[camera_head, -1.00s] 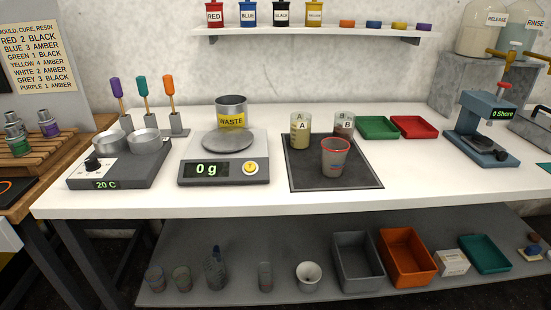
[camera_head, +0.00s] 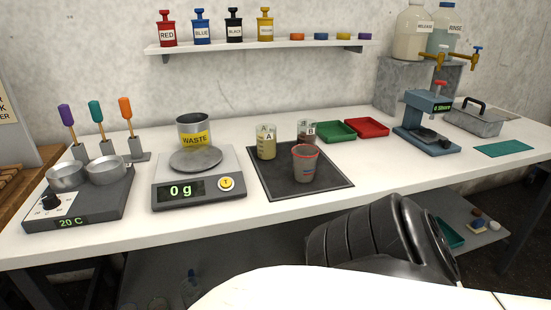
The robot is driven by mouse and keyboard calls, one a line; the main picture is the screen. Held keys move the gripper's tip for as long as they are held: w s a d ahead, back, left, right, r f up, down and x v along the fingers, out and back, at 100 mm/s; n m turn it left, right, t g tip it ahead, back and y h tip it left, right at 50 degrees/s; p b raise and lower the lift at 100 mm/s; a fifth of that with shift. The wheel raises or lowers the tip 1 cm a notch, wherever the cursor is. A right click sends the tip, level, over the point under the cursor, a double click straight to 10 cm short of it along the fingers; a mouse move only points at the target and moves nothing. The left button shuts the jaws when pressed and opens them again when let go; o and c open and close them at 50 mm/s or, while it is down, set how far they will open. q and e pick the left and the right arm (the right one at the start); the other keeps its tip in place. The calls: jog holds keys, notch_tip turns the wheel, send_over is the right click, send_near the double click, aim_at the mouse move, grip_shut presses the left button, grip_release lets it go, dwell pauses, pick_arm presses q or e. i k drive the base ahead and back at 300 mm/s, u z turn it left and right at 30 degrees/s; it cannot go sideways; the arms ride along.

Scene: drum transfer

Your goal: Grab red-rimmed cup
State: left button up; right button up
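The red-rimmed cup (camera_head: 305,164) is grey and translucent and stands upright on the dark square mat (camera_head: 262,188) in the middle of the white table. Beaker A (camera_head: 266,143), with yellowish contents, and beaker B (camera_head: 307,131), with dark contents, stand behind it at the mat's back edge. Nothing touches the cup. Part of one of my arms, a dark ribbed link, shows in front of the table at the lower right. Neither gripper is in view.
A scale (camera_head: 198,178) reading 0 g with a waste can (camera_head: 194,133) stands left of the mat. A hot plate (camera_head: 80,198) is farther left. Green (camera_head: 336,132) and red (camera_head: 367,128) trays lie behind right. A blue gauge stand (camera_head: 427,126) is right. The table front right of the mat is clear.

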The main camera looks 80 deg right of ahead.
aim_at(304, 164)
jog(key=i, duration=1.4)
jog(key=z, duration=2.25)
